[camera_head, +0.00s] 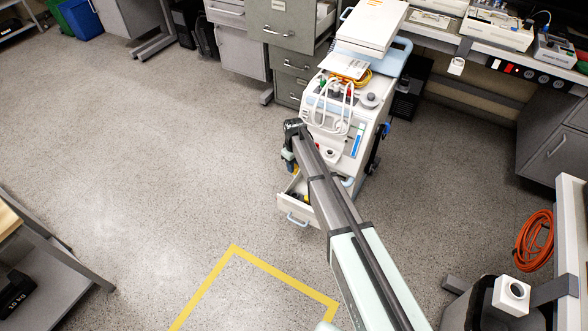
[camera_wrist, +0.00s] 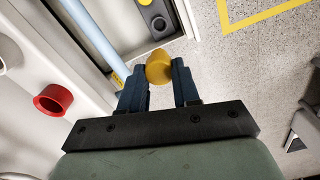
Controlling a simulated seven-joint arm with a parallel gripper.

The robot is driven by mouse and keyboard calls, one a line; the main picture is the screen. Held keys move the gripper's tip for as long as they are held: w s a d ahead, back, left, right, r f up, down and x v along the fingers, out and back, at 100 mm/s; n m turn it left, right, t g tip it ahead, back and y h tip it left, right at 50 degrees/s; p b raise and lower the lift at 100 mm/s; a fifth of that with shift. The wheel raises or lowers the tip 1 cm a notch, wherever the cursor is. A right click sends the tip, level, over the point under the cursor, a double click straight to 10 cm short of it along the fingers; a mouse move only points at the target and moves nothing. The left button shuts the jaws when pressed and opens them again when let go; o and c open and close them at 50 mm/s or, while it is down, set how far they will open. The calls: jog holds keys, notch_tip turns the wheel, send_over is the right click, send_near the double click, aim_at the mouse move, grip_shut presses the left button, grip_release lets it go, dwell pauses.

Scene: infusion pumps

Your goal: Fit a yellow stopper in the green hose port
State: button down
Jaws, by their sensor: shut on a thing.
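My gripper (camera_wrist: 159,76) is shut on a yellow stopper (camera_wrist: 159,66), which sits between the two dark fingertips. In the wrist view the stopper is near the open drawer (camera_wrist: 172,38) of the white cart, and I cannot tell its height above it. In the head view my gripper (camera_head: 291,160) is at the left side of the cart (camera_head: 352,166), above the open drawer (camera_head: 288,206). A red ring-shaped port (camera_wrist: 53,100) shows on a white surface at the left in the wrist view. I cannot make out the green hose port in either view.
Grey filing drawers (camera_head: 283,30) stand behind the cart. The floor to the left is clear.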

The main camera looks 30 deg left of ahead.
notch_tip(320, 180, up, 12)
jog(key=shift+w+a, duration=2.2)
jog(key=shift+w, duration=4.2)
jog(key=shift+f, duration=2.35)
jog(key=shift+f, duration=1.65)
jog(key=c, duration=0.7)
grip_release()
jog(key=shift+c, duration=0.2)
notch_tip(320, 180, up, 14)
jog(key=shift+f, duration=0.1)
